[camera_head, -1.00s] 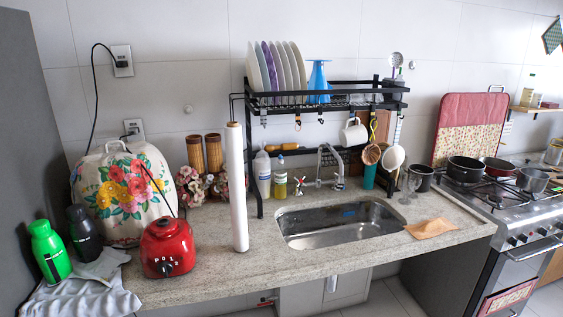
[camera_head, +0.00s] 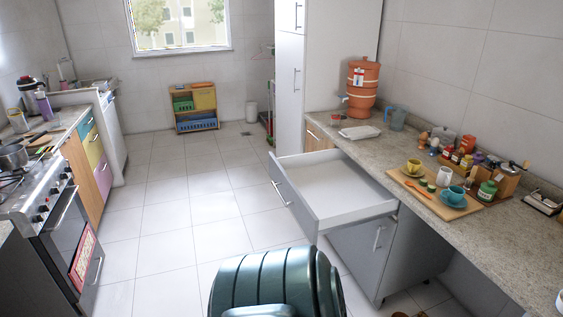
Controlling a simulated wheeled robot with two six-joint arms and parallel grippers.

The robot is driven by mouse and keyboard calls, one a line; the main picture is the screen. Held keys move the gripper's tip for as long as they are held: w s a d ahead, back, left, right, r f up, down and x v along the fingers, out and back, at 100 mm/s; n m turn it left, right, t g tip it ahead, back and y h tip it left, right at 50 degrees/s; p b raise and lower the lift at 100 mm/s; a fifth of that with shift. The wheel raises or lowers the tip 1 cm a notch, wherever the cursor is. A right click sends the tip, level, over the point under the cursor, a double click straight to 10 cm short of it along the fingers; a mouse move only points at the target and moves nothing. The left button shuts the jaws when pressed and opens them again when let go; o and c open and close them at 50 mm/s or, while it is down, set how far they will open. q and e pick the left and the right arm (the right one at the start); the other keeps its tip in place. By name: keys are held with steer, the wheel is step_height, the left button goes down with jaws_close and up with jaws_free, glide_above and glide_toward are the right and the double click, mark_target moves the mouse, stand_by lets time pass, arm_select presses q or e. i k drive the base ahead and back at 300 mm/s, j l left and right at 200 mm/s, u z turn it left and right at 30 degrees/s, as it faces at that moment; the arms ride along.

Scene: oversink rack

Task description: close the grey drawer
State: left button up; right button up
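The grey drawer (camera_head: 294,201) is pulled out from under the stone counter on the right side of the head view. Its white inside (camera_head: 335,184) is bare. A metal bar handle (camera_head: 280,192) is on its front, which faces left over the floor. Neither of my grippers is in the head view.
A dark green ribbed object (camera_head: 265,284) stands at the bottom middle, in front of the drawer. Tiled floor (camera_head: 185,205) lies open to the left of the drawer. A stove (camera_head: 50,225) stands at the left. The counter (camera_head: 420,205) holds a wooden tray with cups (camera_head: 440,203) and a clay water filter (camera_head: 362,88).

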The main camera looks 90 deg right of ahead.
mark_target(326, 191)
steer(key=z, duration=2.85)
